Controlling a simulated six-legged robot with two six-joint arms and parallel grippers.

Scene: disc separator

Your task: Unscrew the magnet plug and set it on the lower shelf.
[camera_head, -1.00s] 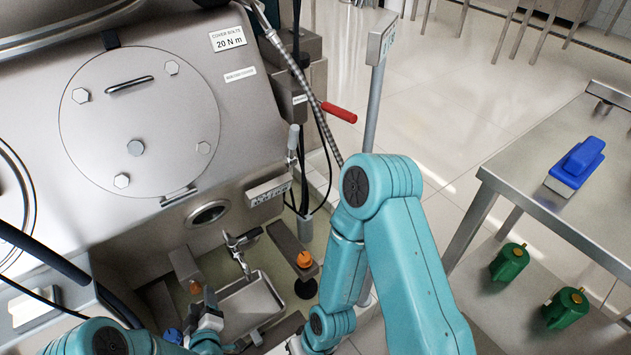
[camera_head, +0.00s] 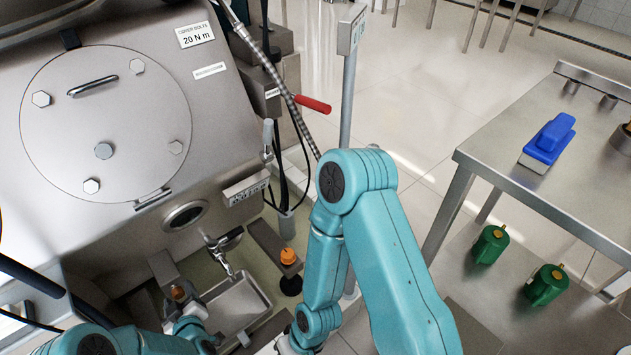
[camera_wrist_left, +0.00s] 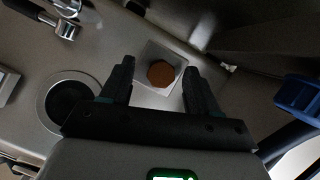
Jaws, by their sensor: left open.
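A brown-orange plug (camera_wrist_left: 160,73), which I take for the magnet plug, sits on a square metal block in the left wrist view. It also shows small in the head view (camera_head: 178,292), low on the separator's base. My left gripper (camera_wrist_left: 158,66) is open, with one finger on each side of the plug in the picture. I cannot tell how deep the fingers reach, and no contact is clear. The head view shows this gripper (camera_head: 184,308) just below the plug. My right arm reaches down at the centre; its gripper is out of view.
An orange knob (camera_head: 288,256), a tap (camera_head: 222,255) and a metal tray (camera_head: 238,301) are near the plug.

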